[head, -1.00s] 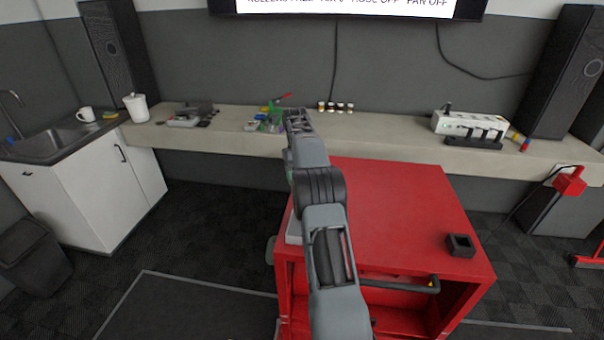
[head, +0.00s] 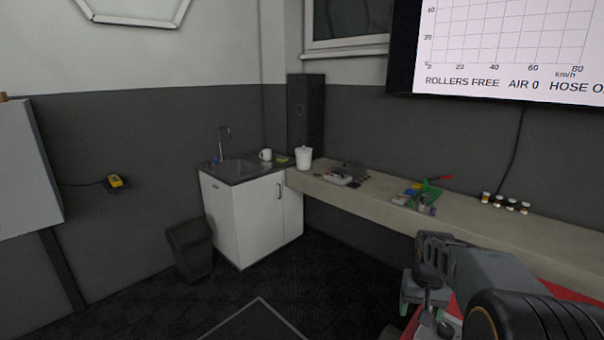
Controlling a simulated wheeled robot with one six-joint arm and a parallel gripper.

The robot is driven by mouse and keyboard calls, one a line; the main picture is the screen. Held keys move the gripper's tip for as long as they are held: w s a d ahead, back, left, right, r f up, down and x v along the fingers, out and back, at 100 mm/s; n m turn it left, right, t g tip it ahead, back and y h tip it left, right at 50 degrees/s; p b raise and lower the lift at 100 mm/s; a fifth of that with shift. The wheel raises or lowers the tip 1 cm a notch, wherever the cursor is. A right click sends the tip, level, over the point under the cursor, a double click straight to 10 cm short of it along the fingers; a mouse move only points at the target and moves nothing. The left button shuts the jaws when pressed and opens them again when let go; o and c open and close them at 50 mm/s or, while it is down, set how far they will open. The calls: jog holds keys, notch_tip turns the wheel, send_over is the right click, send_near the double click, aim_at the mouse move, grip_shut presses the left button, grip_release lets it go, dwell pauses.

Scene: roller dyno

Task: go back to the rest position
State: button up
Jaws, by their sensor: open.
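My arm reaches in from the lower right of the head view, and its wrist bends down at the near side of the bench. My gripper (head: 430,312) hangs below the wrist, seen small and partly against the red cart (head: 540,279). It is open, and I see nothing held in it. The fingertips are hard to make out against the dark floor and the grey parts around them.
The long bench (head: 375,205) carries green and red items (head: 425,193), several small jars (head: 505,203) and a white canister (head: 304,157). A white sink cabinet (head: 252,220) and a dark bin (head: 190,248) stand left. A yellow device (head: 115,182) is on the left wall. Floor before the cabinet is clear.

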jog(key=s+a+r+n+t, duration=0.1)
jog(key=s+a+r+t, duration=0.1)
jog(key=s+a, duration=0.3)
jog(key=s+a+r+n+t, duration=0.1)
jog(key=s+a+r+t, duration=0.1)
jog(key=s+a, duration=0.4)
jog(key=s, duration=0.4)
jog(key=shift+n+t, duration=0.3)
jog(key=shift+n, duration=0.1)
jog(key=shift+a+r, duration=0.15)
jog(key=shift+a, duration=0.15)
jog(key=shift+c, duration=0.3)
